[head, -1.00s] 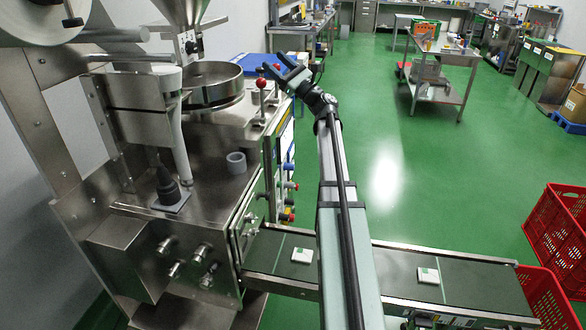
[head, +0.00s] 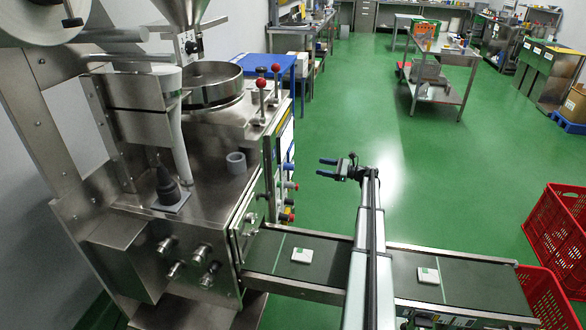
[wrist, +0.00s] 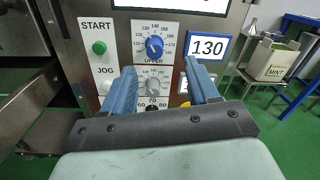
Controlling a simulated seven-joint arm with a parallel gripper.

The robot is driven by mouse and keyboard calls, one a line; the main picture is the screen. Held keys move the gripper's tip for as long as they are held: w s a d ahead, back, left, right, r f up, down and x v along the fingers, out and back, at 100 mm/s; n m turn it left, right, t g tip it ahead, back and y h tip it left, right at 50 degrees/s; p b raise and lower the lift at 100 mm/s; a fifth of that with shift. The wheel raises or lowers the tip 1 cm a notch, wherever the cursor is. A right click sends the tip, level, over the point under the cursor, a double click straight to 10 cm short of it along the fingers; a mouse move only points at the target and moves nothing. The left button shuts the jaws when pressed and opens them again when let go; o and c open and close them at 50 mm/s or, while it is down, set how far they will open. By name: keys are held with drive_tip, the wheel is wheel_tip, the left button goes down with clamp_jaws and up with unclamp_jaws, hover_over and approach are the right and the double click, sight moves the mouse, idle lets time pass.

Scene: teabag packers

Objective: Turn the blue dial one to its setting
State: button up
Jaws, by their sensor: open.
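The blue dial (wrist: 154,46) sits on a white scale plate marked UPPER, on the machine's front panel. Its exact pointer setting is too small to read surely. A sign reading 130 (wrist: 207,47) is mounted to its right. My gripper (wrist: 160,67) is open and empty, its two blue fingers spread below and to either side of the dial in the wrist view, apart from it. In the head view my gripper (head: 321,167) points left toward the machine's side panel, with a gap between.
A grey dial (wrist: 153,86) lies below the blue one, between my fingers in the picture. A green START button (wrist: 99,47) and JOG button are at left. Several knobs stick out from the machine (head: 210,190). A conveyor (head: 325,272) runs below my arm.

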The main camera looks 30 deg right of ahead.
sight(293, 167)
drive_tip(key=shift+n+g+y, duration=0.3)
drive_tip(key=shift+n+g, duration=0.1)
drive_tip(key=x, duration=0.4)
drive_tip(key=f+x, duration=0.1)
drive_tip(key=x, duration=0.4)
drive_tip(key=f+x, duration=0.1)
drive_tip(key=x, duration=0.4)
drive_tip(key=shift+s+a, duration=0.1)
drive_tip(key=shift+c, duration=0.2)
drive_tip(key=c, duration=1)
